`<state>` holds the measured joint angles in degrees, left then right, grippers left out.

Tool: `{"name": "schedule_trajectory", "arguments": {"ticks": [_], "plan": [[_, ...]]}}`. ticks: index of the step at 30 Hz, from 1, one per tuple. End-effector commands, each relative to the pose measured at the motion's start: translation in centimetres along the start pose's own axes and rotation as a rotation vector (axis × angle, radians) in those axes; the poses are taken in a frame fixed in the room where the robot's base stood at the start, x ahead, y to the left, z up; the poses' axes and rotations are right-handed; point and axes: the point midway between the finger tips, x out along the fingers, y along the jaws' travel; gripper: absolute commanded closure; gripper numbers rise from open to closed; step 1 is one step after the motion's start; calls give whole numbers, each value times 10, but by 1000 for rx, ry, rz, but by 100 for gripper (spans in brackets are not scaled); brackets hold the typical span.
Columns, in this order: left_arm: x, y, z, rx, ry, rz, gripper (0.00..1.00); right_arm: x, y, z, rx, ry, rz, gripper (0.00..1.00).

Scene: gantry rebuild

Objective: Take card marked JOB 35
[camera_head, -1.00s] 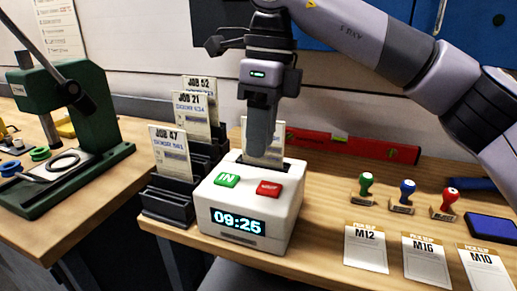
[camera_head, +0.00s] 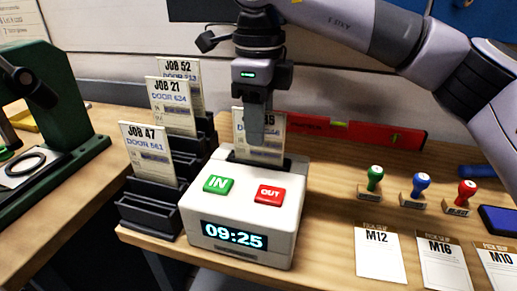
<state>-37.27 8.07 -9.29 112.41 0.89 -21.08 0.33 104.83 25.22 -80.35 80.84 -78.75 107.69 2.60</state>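A white card (camera_head: 239,128) stands upright in the top slot of a white time clock (camera_head: 193,231) with a green IN button, a red OUT button and a 09:25 display. Its number is mostly covered by my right gripper; the last digit may be 5. My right gripper (camera_head: 257,137) points down at the card, with one grey finger in front of its face. The other finger is hidden, so I cannot tell whether it grips the card. My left gripper is not in view.
A dark stepped rack (camera_head: 150,215) left of the clock holds cards JOB 47 (camera_head: 150,155), JOB 21 (camera_head: 172,105) and JOB 52 (camera_head: 182,72). A red level (camera_head: 345,132) lies behind. Stamps (camera_head: 421,184) and pick slips (camera_head: 379,254) are at right. A green press (camera_head: 62,110) stands left.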

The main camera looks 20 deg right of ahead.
Motion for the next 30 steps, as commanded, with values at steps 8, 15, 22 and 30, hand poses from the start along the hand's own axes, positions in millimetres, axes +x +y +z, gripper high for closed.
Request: {"name": "schedule_trajectory", "arguments": {"ticks": [8,15,22,30], "plan": [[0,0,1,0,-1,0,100,8,0,0,0,-1,-1,65],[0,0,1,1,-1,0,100,8,0,0,0,-1,0,100],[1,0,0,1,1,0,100,8,0,0,-1,-1,0,100],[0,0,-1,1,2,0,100,-7,0,1,0,-4,-1,100]]}}
